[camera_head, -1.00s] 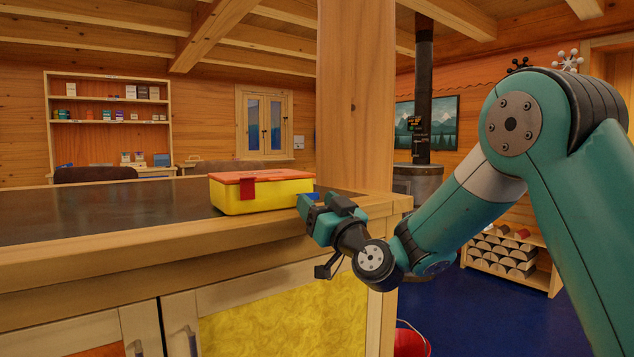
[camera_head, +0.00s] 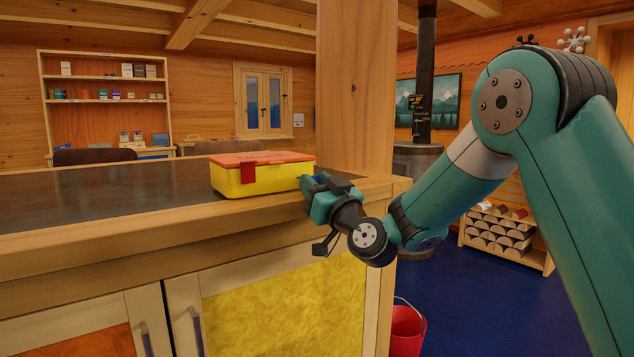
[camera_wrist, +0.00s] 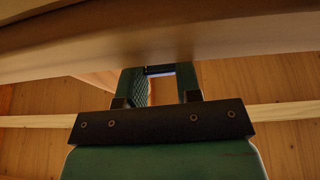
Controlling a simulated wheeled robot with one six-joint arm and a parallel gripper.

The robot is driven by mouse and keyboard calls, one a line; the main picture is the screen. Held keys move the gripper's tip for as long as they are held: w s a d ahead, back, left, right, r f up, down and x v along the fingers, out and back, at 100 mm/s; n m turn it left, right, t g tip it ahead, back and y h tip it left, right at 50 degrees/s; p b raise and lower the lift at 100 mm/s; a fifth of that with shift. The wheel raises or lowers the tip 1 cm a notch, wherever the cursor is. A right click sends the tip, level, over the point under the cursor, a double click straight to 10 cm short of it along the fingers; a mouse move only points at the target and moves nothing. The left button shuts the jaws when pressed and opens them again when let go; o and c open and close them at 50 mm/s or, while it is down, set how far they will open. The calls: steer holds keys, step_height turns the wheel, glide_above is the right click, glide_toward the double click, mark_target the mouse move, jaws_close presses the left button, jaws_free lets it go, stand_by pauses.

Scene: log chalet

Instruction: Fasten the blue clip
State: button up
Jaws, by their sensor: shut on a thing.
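A yellow box (camera_head: 280,178) with an orange-red lid (camera_head: 255,158) sits on the counter near its right end. A red clip (camera_head: 248,173) shows on its front, near the left. My gripper (camera_head: 309,186) is at the right end of the box, close against it. In the wrist view my gripper (camera_wrist: 158,88) has its two fingers on either side of a small bluish piece (camera_wrist: 161,69), which looks like the blue clip. Most of that clip is hidden by the fingers in the head view, so I cannot tell whether it is fastened.
The dark counter top (camera_head: 110,195) is clear left of the box. A wooden post (camera_head: 355,90) rises close behind my gripper. A red bucket (camera_head: 407,328) stands on the blue floor, and a wood rack (camera_head: 505,240) stands further right.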

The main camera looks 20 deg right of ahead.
steer(key=r+g+p, duration=0.1)
steer(key=g+p, duration=0.1)
steer(key=p, duration=0.4)
steer(key=r+g+h+p, duration=0.1)
steer(key=g+p, duration=0.1)
steer(key=p, duration=0.5)
steer(key=r+g+p, duration=0.1)
steer(key=r+p, duration=0.1)
steer(key=p, duration=0.5)
steer(key=shift+w+a+r+g+h, duration=0.1)
steer(key=shift+w+a+g+h, duration=0.1)
steer(key=shift+g+h, duration=0.15)
steer(key=g+p, duration=0.1)
steer(key=p, duration=0.1)
steer(key=g+p, duration=0.1)
steer(key=p, duration=0.2)
steer(key=shift+w+r+g+h, duration=0.25)
steer(key=shift+w+r+h, duration=0.05)
steer(key=shift+r+h, duration=0.1)
steer(key=g+p, duration=0.2)
steer(key=p, duration=0.1)
steer(key=w+g+p, duration=0.1)
steer(key=p, duration=0.1)
steer(key=shift+w+a+r+h, duration=0.1)
steer(key=shift+a+r+h, duration=0.05)
steer(key=shift+r+h, duration=0.15)
steer(key=shift+w+f+g+h+p, duration=0.15)
steer(key=shift+g+h+p, duration=0.1)
steer(key=shift+g+p, duration=0.3)
